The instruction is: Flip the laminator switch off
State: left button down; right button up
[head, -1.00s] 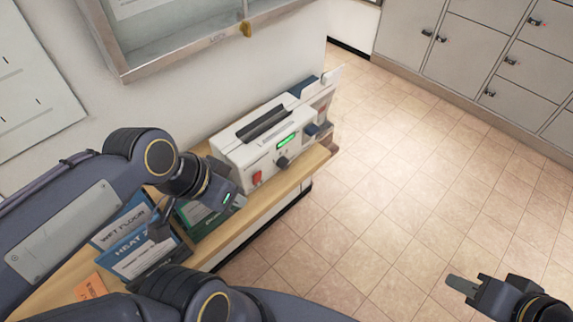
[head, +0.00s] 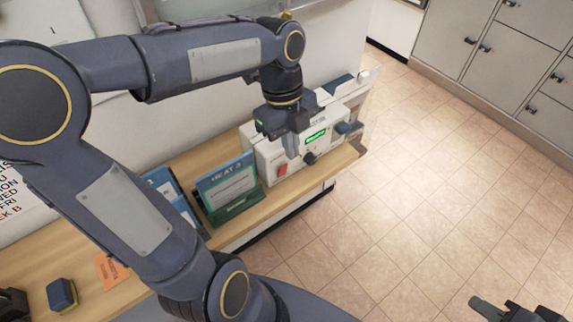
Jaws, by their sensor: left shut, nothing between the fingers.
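The white laminator (head: 264,157) stands on the wooden shelf against the wall. Its front carries a red switch (head: 282,169), a dark knob (head: 310,158) and a lit green display (head: 315,137). I cannot tell the switch's position. My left gripper (head: 293,153) is shut and empty, pointing down at the laminator's front between the switch and the display. It covers much of the laminator's top, and I cannot tell whether it touches it. My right gripper (head: 480,304) is at the lower right over the floor, far from the laminator; its jaw opening is unclear.
Signs in holders, including a green one (head: 229,190), stand left of the laminator on the wooden shelf (head: 260,214). An orange card (head: 112,271) and a small dark-and-yellow object (head: 62,295) lie further left. Grey lockers (head: 500,60) stand at the back right. The tiled floor is clear.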

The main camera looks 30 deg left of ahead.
aim_at(282, 171)
pick_arm(q)
jog(key=shift+w+m, duration=0.2)
jog(key=shift+m, duration=0.2)
jog(key=shift+w+a+f+p, duration=0.1)
jog(key=shift+a+f+p, duration=0.15)
jog(key=shift+f, duration=1.3)
jog(key=shift+w+a+f+p, duration=0.15)
jog(key=shift+a+f, duration=0.25)
jog(key=shift+f, duration=1.15)
jog(key=shift+w+a+f+p, duration=0.15)
jog(key=shift+a+f, duration=0.15)
jog(key=shift+f, duration=1.25)
